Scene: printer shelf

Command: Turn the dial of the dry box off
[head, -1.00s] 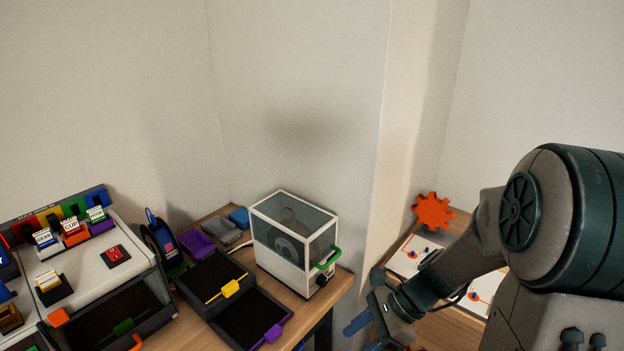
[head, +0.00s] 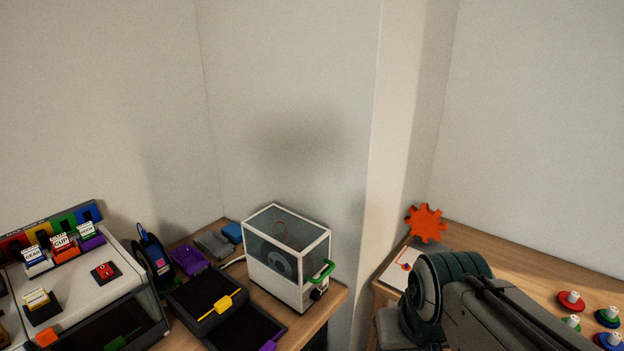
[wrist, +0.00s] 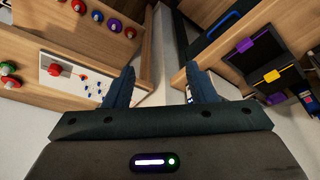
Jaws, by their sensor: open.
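The dry box (head: 287,255) is a white-framed box with clear panels and a spool inside, standing on the wooden table at the middle of the head view. A green handle (head: 322,271) is on its right side. Its dark dial (head: 316,294) sits low on the front corner below the handle. My gripper (wrist: 161,88) shows in the wrist view with its two blue fingers spread wide and nothing between them. The gripper is out of sight in the head view, where only my arm shows at lower right. I cannot make out the dial in the wrist view.
Black trays with a yellow handle (head: 222,304) and a purple handle (head: 268,346) lie left of the dry box. An orange gear (head: 426,223) leans at the back of the right table. A gap separates the two tables.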

